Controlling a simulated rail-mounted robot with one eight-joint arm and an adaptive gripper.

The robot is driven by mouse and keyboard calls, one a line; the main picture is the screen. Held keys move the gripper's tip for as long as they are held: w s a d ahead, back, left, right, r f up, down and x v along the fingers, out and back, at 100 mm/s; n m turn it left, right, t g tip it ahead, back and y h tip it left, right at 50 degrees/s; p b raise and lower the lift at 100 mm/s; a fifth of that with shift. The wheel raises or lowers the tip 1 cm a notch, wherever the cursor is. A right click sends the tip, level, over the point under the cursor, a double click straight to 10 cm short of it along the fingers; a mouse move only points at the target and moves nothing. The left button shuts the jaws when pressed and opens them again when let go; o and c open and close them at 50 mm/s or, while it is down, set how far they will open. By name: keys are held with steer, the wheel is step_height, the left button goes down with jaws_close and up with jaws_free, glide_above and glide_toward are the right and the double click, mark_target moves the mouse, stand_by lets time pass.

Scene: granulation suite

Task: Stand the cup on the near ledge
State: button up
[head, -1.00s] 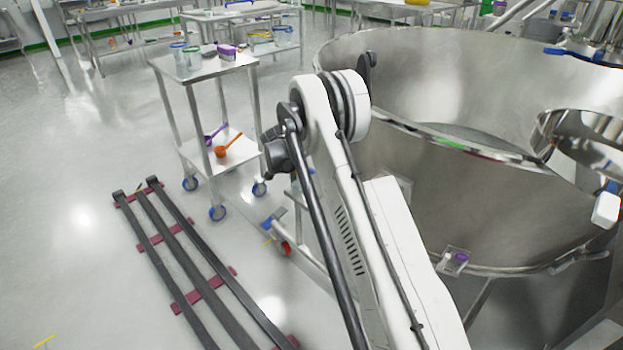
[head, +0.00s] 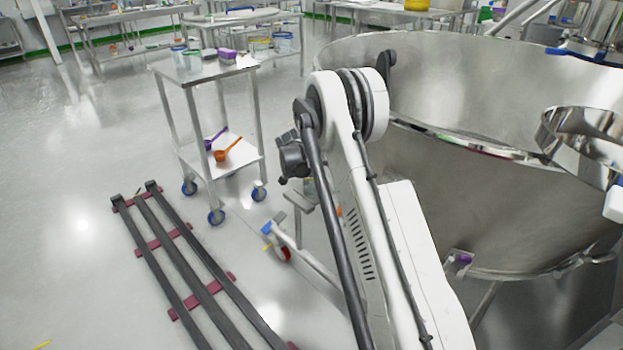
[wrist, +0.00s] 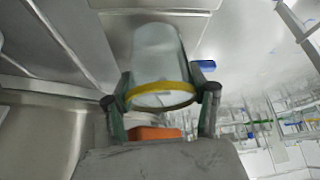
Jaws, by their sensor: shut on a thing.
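The cup (wrist: 155,55) is pale and translucent with a yellow band (wrist: 160,94) at its wider end. In the wrist view it sits between the two fingers of my gripper (wrist: 162,98), which is shut on it near the band. The wider end faces the palm and the narrower end points away. I cannot tell from this view whether the cup is upright. The head view shows my arm's elbow, but the gripper and cup are not visible there. I cannot tell which surface is the near ledge.
A large steel vessel (head: 480,200) fills the right. A wheeled steel trolley (head: 213,70) stands left of my arm, with an orange scoop (head: 228,151) on its lower shelf. Dark rails (head: 175,245) lie on the floor. An orange block (wrist: 155,133) shows near my palm.

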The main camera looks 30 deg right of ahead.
steer(key=o, duration=1.1)
steer(key=shift+c, duration=0.2)
steer(key=s+a+r+n+p, duration=0.1)
steer(key=s+a+r, duration=0.25)
steer(key=r, duration=0.45)
steer(key=s+a+r+n+y+p, duration=0.1)
steer(key=s+a+r+p, duration=0.2)
steer(key=r, duration=0.5)
steer(key=s+a+r+n, duration=0.1)
steer(key=s+a+r, duration=0.3)
steer(key=r, duration=0.4)
steer(key=s+a+r+n+t+y, duration=0.25)
steer(key=s+a+r, duration=0.25)
steer(key=s+r, duration=0.6)
steer(key=s+a+f+n+t+y, duration=0.1)
steer(key=s+a+n, duration=0.2)
steer(key=s, duration=1)
steer(key=s+a+f+n, duration=0.2)
steer(key=s+a, duration=0.3)
steer(key=s, duration=0.9)
steer(key=shift+a+n+t+y, duration=0.2)
steer(key=shift+n+t+y, duration=0.15)
steer(key=shift+n, duration=0.5)
